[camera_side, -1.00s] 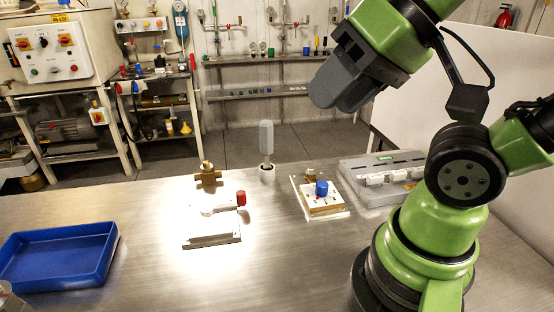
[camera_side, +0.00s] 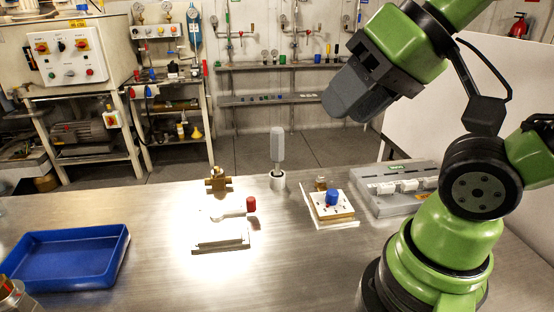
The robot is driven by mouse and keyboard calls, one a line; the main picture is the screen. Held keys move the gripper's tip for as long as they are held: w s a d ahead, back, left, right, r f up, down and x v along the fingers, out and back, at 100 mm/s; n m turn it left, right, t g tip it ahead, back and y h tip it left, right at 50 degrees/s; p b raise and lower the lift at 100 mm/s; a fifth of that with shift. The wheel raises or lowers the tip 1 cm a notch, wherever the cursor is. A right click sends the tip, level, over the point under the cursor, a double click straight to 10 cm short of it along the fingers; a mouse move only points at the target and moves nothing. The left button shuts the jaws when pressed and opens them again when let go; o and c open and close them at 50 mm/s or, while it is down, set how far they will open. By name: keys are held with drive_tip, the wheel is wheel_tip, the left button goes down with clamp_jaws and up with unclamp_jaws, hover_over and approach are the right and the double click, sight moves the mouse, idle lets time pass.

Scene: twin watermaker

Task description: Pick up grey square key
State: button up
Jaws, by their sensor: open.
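The grey square key (camera_side: 277,146) stands upright in a small white round holder (camera_side: 278,181) near the back edge of the table. My gripper (camera_side: 345,103) is up and to the right of the key, in the air and apart from it. Its dark grey fingers point down and to the left. It is open, though the gap between the fingers is hard to see from this side. Nothing shows between the fingers.
A brass valve fitting (camera_side: 218,182) and a white valve with a red knob (camera_side: 251,204) are left of the key. A board with a blue knob (camera_side: 333,198) and a grey case (camera_side: 385,187) are right. A blue tray (camera_side: 70,258) lies front left.

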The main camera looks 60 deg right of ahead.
drive_tip(key=o, duration=0.4)
drive_tip(key=m+g+h, duration=0.4)
drive_tip(key=m+h, duration=0.1)
hover_over(278, 130)
drive_tip(key=s+a, duration=0.4)
drive_tip(key=a, duration=0.1)
wheel_tip(278, 130, down, 7)
drive_tip(key=w+d+f, duration=0.1)
drive_tip(key=f, duration=0.1)
drive_tip(key=w+d+f, duration=0.1)
drive_tip(key=f, duration=0.1)
drive_tip(key=w+d+f, duration=0.1)
drive_tip(key=d+f, duration=0.1)
drive_tip(key=shift+f, duration=0.2)
drive_tip(key=shift+x, duration=2.95)
